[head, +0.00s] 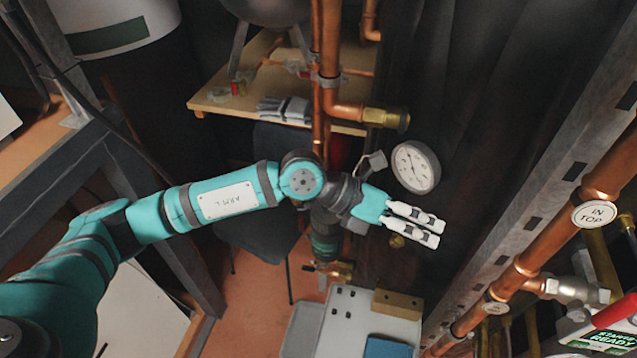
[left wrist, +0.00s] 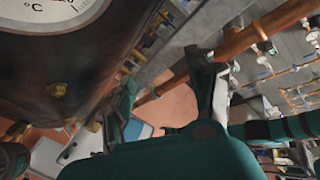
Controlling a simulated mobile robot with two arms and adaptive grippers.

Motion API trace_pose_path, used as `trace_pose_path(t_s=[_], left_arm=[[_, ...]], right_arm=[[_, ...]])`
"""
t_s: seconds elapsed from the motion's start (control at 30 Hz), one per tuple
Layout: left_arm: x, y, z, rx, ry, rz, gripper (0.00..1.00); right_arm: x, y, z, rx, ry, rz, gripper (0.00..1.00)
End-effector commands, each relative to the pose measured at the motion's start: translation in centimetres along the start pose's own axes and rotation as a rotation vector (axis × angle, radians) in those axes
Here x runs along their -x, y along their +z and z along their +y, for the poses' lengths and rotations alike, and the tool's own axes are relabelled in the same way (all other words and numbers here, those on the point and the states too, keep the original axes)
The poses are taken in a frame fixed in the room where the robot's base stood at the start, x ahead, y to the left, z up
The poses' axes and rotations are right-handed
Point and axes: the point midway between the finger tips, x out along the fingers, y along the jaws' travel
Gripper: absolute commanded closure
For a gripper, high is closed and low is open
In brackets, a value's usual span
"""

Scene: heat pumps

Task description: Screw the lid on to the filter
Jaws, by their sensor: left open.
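My left gripper (head: 430,230) is in the middle of the head view, its two white fingers pointing right. It is open, with nothing seen between the fingers. In the left wrist view its fingers (left wrist: 165,95) stand apart. A brass fitting (head: 388,118) sits on the end of a copper pipe, above and left of the fingers. A small brass piece (head: 397,241) shows just below the fingers; it may be the knob (left wrist: 57,90) in the left wrist view. I cannot tell which part is the filter or its lid. My right gripper is not in view.
A round gauge (head: 415,167) is just above the gripper. Copper pipes run down the right side (head: 538,256) by a steel frame. A wooden shelf (head: 205,102) holds gloves (head: 285,108). A pale surface (head: 345,328) below carries small dark parts and a wooden block (head: 398,304).

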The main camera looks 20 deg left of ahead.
Motion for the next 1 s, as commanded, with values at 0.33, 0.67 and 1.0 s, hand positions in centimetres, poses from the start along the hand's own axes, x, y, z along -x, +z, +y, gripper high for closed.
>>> trace_pose_path(t_s=[0.33, 0.67, 1.0], left_arm=[[11.3, 1.4, 15.9, -0.157, 0.758, 0.283, 0.42], [13.4, 1.6, 18.7, -0.154, 0.880, 0.313, 0.42], [10.2, 0.3, 22.6, -0.156, 0.876, 0.311, 0.42]], right_arm=[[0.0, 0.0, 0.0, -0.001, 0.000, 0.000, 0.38], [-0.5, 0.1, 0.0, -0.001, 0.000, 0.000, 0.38], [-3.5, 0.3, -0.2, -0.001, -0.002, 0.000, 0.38]])
